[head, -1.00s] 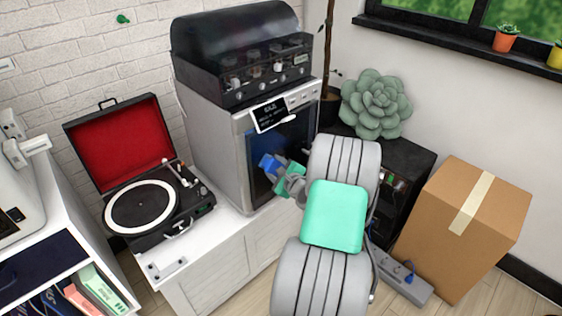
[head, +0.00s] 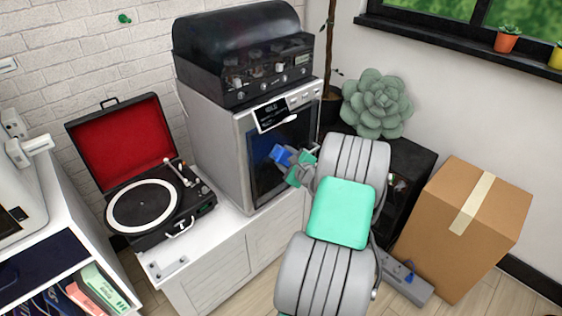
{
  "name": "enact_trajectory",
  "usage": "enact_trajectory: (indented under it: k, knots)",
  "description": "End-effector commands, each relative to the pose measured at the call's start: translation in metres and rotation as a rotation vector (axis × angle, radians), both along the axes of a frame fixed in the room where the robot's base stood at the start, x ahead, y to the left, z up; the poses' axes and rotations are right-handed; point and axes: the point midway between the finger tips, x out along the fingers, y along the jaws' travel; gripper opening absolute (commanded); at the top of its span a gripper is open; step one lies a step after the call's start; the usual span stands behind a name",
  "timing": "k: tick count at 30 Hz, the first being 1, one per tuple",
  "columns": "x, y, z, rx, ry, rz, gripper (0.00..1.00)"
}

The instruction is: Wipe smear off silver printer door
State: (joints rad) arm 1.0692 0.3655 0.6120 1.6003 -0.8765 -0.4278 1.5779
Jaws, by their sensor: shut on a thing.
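The silver printer (head: 215,150) stands on a white cabinet in the middle of the head view. Its door (head: 263,178) has a dark glass pane and faces right and toward me. My gripper (head: 288,163) is shut on a blue cloth or sponge (head: 281,154) right in front of the door's pane. I cannot tell whether the blue thing touches the glass. No smear can be made out; my gripper and arm hide the right part of the door.
A black machine (head: 245,55) sits on top of the printer. An open record player (head: 150,200) is close on the left on the cabinet (head: 200,258). A black speaker-like box, a succulent (head: 377,103) and a cardboard box (head: 462,235) stand on the right.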

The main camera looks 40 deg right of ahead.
Motion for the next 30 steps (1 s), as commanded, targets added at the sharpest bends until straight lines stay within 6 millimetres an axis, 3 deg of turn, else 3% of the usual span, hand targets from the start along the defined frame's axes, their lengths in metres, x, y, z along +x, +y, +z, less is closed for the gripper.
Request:
enact_trajectory:
  k: [9, 16, 25, 30]
  knots:
    - [0.002, -0.032, -0.001, -0.001, 0.0, 0.0, 0.15]
    - [0.003, -0.042, -0.002, -0.001, 0.0, -0.001, 0.15]
    - [0.006, -0.071, -0.002, -0.001, 0.0, 0.0, 0.15]
    - [0.006, -0.076, 0.001, -0.002, -0.001, 0.001, 0.15]
